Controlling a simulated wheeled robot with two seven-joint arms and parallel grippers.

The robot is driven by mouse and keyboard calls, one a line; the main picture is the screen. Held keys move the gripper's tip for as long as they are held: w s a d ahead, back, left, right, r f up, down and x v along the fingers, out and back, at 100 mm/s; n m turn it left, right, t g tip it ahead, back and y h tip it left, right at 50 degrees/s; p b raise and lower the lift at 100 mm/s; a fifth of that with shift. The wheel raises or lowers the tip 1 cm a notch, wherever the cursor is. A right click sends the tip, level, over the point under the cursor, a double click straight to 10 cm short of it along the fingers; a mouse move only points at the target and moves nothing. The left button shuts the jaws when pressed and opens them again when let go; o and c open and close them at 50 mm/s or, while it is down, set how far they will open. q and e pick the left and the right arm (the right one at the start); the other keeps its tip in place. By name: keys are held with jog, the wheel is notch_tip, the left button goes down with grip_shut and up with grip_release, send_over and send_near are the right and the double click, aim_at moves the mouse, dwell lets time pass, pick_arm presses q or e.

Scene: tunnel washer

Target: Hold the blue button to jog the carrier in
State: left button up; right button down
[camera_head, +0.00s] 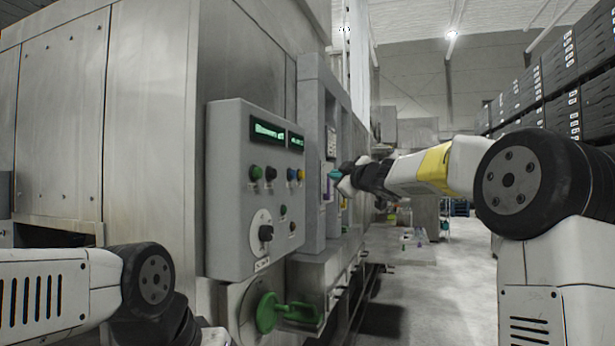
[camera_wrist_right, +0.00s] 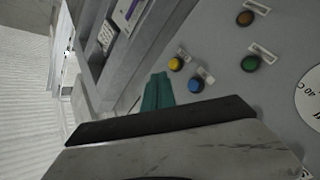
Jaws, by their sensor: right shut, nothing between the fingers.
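The blue button (camera_head: 291,174) sits on the front of a grey control panel (camera_head: 228,190), beside a yellow button (camera_head: 300,174). In the right wrist view the blue button (camera_wrist_right: 196,85) shows uncovered, just right of the fingertips, with the yellow button (camera_wrist_right: 175,63) above and left of it. My right gripper (camera_head: 338,176) is right of the panel's edge, shut and empty. Its teal fingers (camera_wrist_right: 157,92) are pressed together and appear apart from the blue button. My left arm shows at lower left; its gripper is not in view. No carrier can be made out.
The panel also bears green displays (camera_head: 268,131), a green button (camera_head: 256,172), a black rotary switch (camera_head: 265,233) and, below, a green handle (camera_head: 285,312). The washer's steel wall (camera_head: 150,120) stands behind. Stacked grey crates (camera_head: 560,75) are at right. Floor at right centre is open.

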aim_at(293, 174)
jog(key=shift+w+a+r+n+y, duration=0.1)
jog(key=shift+w+n+y, duration=0.3)
jog(key=shift+y, duration=0.1)
jog(key=w+a, duration=0.2)
jog(key=a, duration=0.6)
jog(key=shift+w+a, duration=0.2)
jog(key=shift+w, duration=0.1)
dwell(1.8)
jog(key=shift+w+a, duration=0.15)
jog(key=shift+a, duration=0.25)
